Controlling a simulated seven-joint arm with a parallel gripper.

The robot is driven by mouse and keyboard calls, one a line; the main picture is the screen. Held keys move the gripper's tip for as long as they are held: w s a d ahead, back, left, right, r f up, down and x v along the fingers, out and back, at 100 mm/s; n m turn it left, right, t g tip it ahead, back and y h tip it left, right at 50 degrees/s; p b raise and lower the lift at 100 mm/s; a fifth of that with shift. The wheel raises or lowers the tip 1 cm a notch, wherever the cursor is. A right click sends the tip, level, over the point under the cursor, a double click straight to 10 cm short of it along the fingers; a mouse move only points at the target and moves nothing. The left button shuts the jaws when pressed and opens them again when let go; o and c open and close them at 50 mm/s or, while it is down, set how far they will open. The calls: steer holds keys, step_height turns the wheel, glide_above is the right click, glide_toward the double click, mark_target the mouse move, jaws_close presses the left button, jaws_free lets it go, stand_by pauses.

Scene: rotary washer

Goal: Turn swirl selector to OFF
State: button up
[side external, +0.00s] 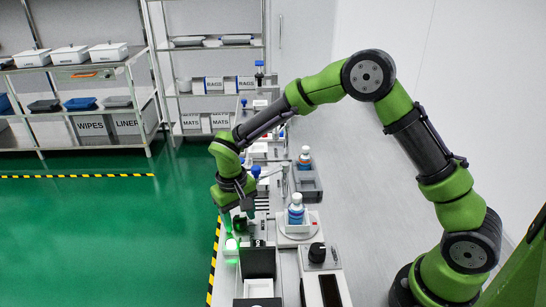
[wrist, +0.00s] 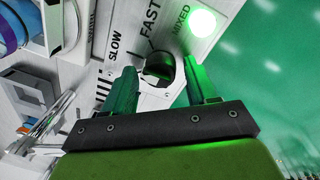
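In the wrist view, a dark round knob in a white housing (wrist: 158,68), which looks like the swirl selector, sits beyond my gripper (wrist: 160,82). The labels SLOW, FAST and MIXED are printed on the panel beside it; I see no OFF label and cannot tell where the knob points. My gripper's two dark green fingers are spread apart, one to each side of the knob in the picture, with a gap between. I cannot tell whether they touch it. In the side external view my gripper (side external: 236,217) points down at the bench's left edge; the selector is not clear there.
A green-white lamp (wrist: 202,23) glows beside MIXED and also shows in the side external view (side external: 231,244). A box with a black knob (side external: 317,252) is nearer the camera. Green floor lies left.

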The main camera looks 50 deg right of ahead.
steer(key=c, duration=0.8)
steer(key=shift+a, duration=0.1)
steer(key=n, duration=0.4)
steer(key=shift+r+n, duration=0.1)
steer(key=shift+n, duration=0.2)
steer(key=n, duration=0.4)
steer(key=shift+a+t, duration=0.1)
steer(key=shift+t, duration=0.2)
steer(key=shift+s+n, duration=0.1)
steer(key=shift+n, duration=0.2)
